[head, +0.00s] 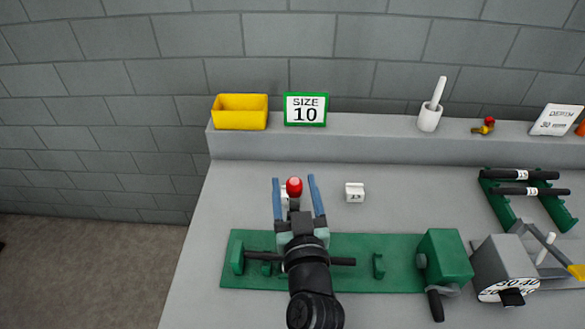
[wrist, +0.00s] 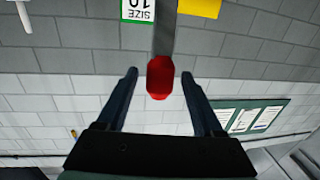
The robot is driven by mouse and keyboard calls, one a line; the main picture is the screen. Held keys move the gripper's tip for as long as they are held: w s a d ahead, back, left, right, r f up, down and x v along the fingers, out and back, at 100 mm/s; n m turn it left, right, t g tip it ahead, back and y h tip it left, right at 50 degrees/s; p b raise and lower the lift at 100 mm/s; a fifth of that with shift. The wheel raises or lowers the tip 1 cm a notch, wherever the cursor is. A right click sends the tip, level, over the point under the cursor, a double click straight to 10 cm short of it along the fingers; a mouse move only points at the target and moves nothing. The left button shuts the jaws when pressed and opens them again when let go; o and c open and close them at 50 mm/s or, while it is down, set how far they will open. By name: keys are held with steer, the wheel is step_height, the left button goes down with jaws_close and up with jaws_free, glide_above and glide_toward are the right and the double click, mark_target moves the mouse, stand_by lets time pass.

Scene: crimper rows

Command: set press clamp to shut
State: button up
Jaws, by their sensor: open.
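A red knob (head: 294,187) stands between the two blue fingers of my open gripper (head: 294,181). In the wrist view the red knob (wrist: 160,77) sits between the fingertips, with a visible gap on each side, on a grey bar. My arm hides what the knob is fixed to; it appears to be the clamp's lever. Below my gripper is a green bench fixture (head: 335,285) with a dark rod, upright end pieces and a green block (head: 446,258) with a black handle. Whether the clamp is open or shut cannot be told.
A small white tag block (head: 355,192) lies just right of my gripper. A grey dial box (head: 505,265) and a green rack with dark tools (head: 525,190) stand at right. The back ledge holds a yellow bin (head: 240,111), a size 10 sign (head: 306,108) and a white pot (head: 429,118).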

steer(key=shift+w+a, duration=0.15)
steer(key=shift+w, duration=0.75)
steer(key=shift+w+a, duration=0.15)
steer(key=shift+w, duration=0.7)
steer(key=shift+c, duration=0.3)
jaws_close()
